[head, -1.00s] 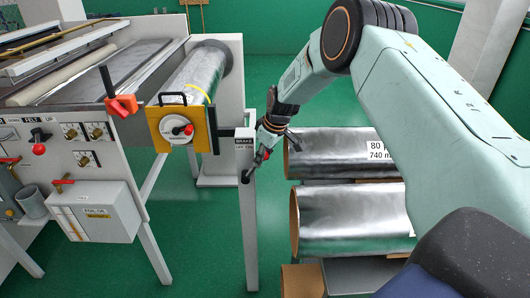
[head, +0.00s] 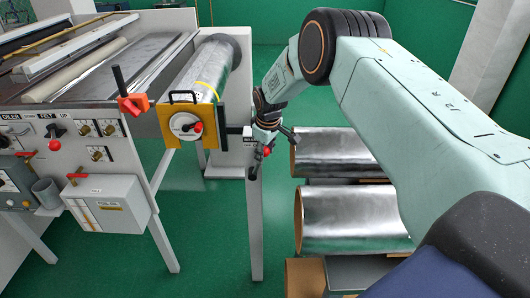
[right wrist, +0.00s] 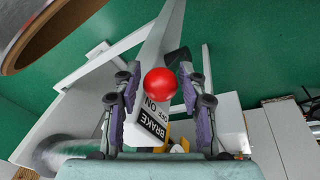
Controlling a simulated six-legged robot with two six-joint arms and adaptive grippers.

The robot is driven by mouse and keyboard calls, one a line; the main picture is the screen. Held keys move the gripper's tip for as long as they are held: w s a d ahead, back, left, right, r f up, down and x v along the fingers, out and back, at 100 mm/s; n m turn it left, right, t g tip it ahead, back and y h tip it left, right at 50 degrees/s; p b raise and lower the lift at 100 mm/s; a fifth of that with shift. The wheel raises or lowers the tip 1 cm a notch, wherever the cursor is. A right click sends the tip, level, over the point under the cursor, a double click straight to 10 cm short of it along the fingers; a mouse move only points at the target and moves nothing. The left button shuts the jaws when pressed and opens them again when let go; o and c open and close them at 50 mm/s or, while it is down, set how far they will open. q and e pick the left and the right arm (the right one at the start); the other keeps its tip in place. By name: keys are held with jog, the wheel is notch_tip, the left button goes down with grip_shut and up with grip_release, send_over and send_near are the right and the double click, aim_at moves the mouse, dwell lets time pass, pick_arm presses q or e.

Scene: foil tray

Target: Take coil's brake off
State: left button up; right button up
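The brake lever's red ball knob (right wrist: 159,82) sits between the two fingers of my right gripper (right wrist: 157,76) in the right wrist view. The gripper is open, with a gap on each side of the knob. A white label reading BRAKE, ON and OFF (right wrist: 152,122) is behind the knob. In the head view, my right gripper (head: 271,152) is at the post beside the coil, and the knob (head: 267,151) shows red between its fingers. The foil coil (head: 210,66) lies on the machine behind a yellow end plate (head: 184,125). My left gripper is not in view.
The post's leg (head: 255,230) stands below the brake. Two spare foil rolls (head: 345,215) lie to the right, close to my arm. A grey machine panel (head: 110,150) with knobs and a red-handled box (head: 108,205) is on the left. Green floor is open between them.

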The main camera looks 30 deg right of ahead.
jog(key=shift+o, duration=1)
jog(key=shift+f, duration=0.1)
jog(key=v, duration=1.2)
